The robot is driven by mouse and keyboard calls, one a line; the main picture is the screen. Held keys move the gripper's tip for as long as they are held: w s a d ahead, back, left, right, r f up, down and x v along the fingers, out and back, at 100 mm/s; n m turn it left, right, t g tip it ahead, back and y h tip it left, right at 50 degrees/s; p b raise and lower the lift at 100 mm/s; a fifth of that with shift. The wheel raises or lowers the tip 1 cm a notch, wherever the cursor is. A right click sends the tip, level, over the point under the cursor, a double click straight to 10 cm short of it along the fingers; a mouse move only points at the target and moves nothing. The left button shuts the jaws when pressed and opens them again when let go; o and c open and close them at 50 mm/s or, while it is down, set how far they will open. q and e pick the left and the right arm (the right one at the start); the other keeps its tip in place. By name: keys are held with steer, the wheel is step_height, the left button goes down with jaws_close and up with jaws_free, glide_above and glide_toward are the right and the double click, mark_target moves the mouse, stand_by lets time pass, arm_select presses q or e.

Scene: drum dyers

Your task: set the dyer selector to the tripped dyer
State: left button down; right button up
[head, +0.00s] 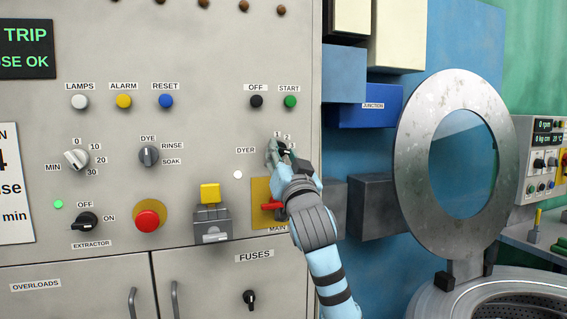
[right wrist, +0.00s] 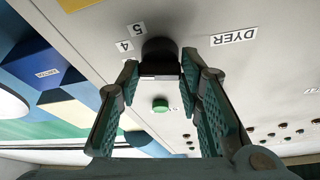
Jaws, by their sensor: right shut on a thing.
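The dyer selector is a black knob on the grey panel, beside the DYER label (head: 245,150). In the head view my right gripper (head: 279,154) covers most of it; the numbers 1 and 2 show above. In the right wrist view the knob (right wrist: 160,52) sits between the fingertips of my right gripper (right wrist: 158,72), which is shut on it. The numbers 4 and 5 show beside it there. I cannot tell which number it points to. A dark display (head: 26,48) at upper left reads "TRIP" and "OSE OK", cut off by the frame. My left gripper is not in view.
The black OFF button (head: 256,101) and green START button (head: 290,102) sit above the selector. A red-handled switch (head: 271,207) on a yellow plate is just below, partly behind my right arm. A round drum door (head: 408,150) stands open at right.

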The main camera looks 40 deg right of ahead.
steer(key=m, duration=0.2)
steer(key=m+g+h, duration=0.1)
steer(key=m, duration=0.1)
steer(key=shift+a+g+b, duration=0.15)
steer(key=shift+g+b, duration=0.15)
steer(key=shift+b, duration=0.05)
steer(key=m+g+h, duration=0.1)
steer(key=m, duration=0.2)
steer(key=shift+w+r+m, duration=0.1)
steer(key=shift+m, duration=0.2)
steer(key=m+g, duration=0.1)
steer(key=m, duration=0.2)
steer(key=m+g, duration=0.1)
steer(key=m, duration=0.2)
steer(key=shift+a+r+g+h, duration=0.15)
steer(key=shift+g+h, duration=0.15)
steer(key=shift+h, duration=0.1)
steer(key=o, duration=1.2)
steer(key=shift+c, duration=0.2)
steer(key=v, duration=1.2)
